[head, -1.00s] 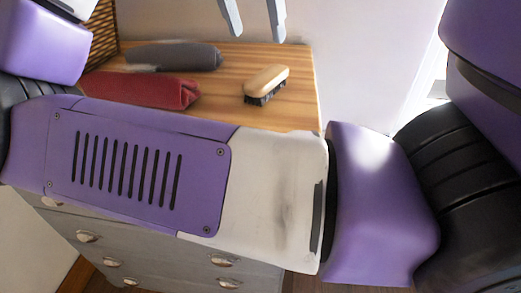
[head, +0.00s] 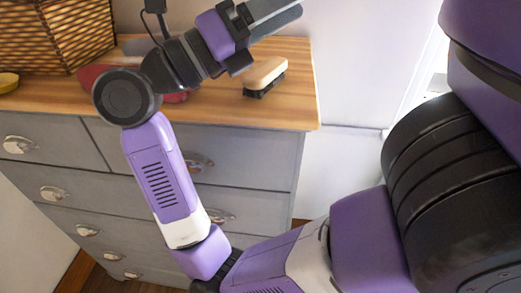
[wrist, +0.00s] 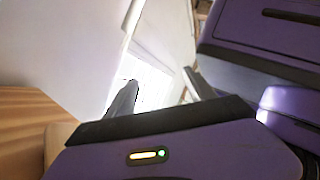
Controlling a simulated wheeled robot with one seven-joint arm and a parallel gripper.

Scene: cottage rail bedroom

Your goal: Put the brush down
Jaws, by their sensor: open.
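The brush (head: 265,74), with a pale wooden back and dark bristles, lies bristles down on the wooden top of the dresser (head: 220,108), near its right end. My gripper (head: 288,10) is open and empty, above and behind the brush in the head view, pointing to the upper right. It is apart from the brush. In the wrist view its two fingers (wrist: 158,92) stand apart with nothing between them. A tan shape at the left edge of that view may be the brush, but I cannot tell.
A red rolled towel (head: 92,76) and a grey one (head: 138,46) lie on the left of the top, partly hidden by my arm. A white wall backs the dresser. The top around the brush is clear.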

